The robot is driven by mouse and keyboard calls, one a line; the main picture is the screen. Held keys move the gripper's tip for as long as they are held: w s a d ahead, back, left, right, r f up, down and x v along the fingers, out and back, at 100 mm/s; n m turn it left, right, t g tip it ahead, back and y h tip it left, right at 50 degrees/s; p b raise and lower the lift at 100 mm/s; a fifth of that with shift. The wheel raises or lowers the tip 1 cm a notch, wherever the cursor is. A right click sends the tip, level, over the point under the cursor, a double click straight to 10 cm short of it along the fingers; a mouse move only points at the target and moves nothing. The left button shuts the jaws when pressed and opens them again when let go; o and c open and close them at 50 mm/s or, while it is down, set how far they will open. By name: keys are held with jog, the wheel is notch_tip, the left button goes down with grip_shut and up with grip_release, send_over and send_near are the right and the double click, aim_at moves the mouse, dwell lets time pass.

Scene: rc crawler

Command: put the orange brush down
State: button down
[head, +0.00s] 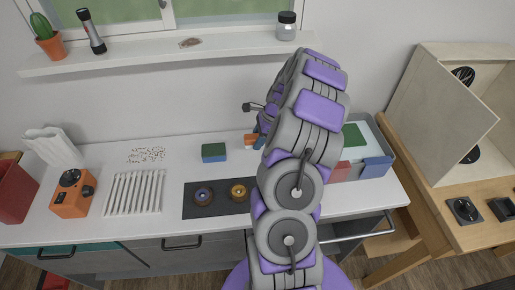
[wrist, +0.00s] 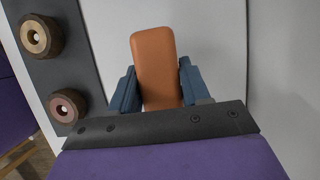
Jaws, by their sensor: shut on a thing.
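The orange brush (wrist: 155,65) is between the blue fingers of my gripper (wrist: 158,90) in the wrist view, its long side pointing away from the palm. My gripper is shut on it. In the head view a small orange part of the brush (head: 249,141) shows beside my arm, above the white counter (head: 225,170). My arm hides most of the gripper there. I cannot tell whether the brush touches the counter.
A green and blue sponge (head: 214,153) lies left of the gripper. A dark mat (head: 222,208) holds two round pieces. A white rack (head: 134,193) and an orange device (head: 72,193) stand further left. A grey tray (head: 384,150) with coloured blocks is on the right.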

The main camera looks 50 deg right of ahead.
aim_at(258, 152)
jog(key=f, duration=0.2)
jog(key=d+f, duration=0.1)
jog(key=f, duration=0.1)
jog(key=shift+f, duration=0.2)
jog(key=shift+a+f, duration=0.1)
jog(key=shift+a, duration=0.35)
jog(key=c, duration=0.5)
grip_release()
jog(key=shift+d+f, duration=0.1)
jog(key=shift+d, duration=0.2)
jog(key=shift+a+f+b, duration=0.1)
jog(key=shift+f+b, duration=0.05)
jog(key=shift+b, duration=0.4)
jog(key=shift+b, duration=0.3)
